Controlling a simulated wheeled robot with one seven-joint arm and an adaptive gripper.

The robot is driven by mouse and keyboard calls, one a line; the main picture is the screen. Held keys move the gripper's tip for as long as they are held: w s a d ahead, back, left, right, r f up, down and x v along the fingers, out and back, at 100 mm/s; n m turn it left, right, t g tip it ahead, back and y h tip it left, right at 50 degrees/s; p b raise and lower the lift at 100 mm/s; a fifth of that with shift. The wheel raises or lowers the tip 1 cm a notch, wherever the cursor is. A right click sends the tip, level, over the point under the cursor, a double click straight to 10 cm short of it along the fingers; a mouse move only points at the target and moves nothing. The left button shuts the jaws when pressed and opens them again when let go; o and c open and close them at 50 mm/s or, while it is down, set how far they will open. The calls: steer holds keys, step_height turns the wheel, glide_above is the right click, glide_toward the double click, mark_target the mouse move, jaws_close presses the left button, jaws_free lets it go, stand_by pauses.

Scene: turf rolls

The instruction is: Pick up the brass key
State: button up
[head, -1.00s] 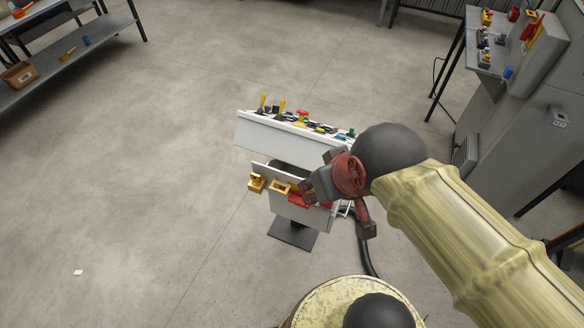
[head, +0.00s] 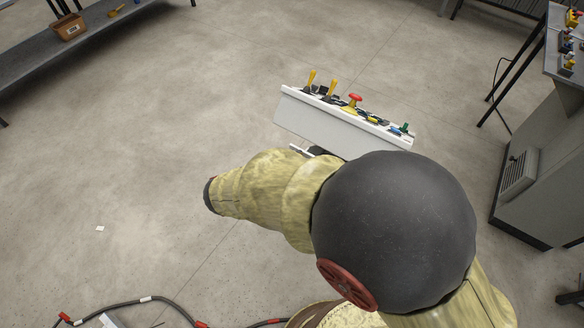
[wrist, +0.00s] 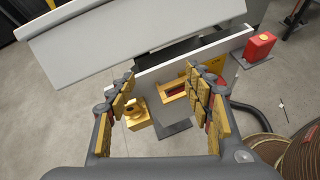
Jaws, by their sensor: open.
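I cannot make out a brass key for certain in either view. In the wrist view my gripper (wrist: 161,76) is open and empty, its padded fingers spread before a white panel front. A yellow block with a round hole (wrist: 136,114) shows below the panel edge, beside the left finger. A yellow frame with a red part (wrist: 174,91) shows between the fingers, near the right one, which partly covers the panel. In the head view my arm hides the gripper and the lower front of the white console (head: 330,127).
The console top carries yellow levers (head: 332,88) and a red mushroom button (head: 355,98). A red container (wrist: 260,47) is at the right in the wrist view. A grey cabinet (head: 540,150) stands at right, a shelf (head: 100,45) at upper left. Open floor lies left.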

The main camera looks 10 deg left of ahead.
steer(key=s+a+f+n+t+y, duration=0.1)
steer(key=a+f+n+t+y, duration=0.15)
steer(key=a+f+n, duration=0.4)
steer(key=shift+m+h, duration=0.35)
steer(key=shift+m, duration=0.5)
steer(key=w+b, duration=0.1)
steer(key=w, duration=0.1)
steer(key=w+d+b, duration=0.1)
steer(key=w, duration=0.1)
steer(key=w+f+b, duration=0.1)
steer(key=w, duration=0.1)
steer(key=shift+d+b, duration=0.25)
steer(key=shift+b, duration=0.15)
steer(key=shift+r, duration=0.1)
steer(key=c, duration=0.3)
steer(key=c, duration=1)
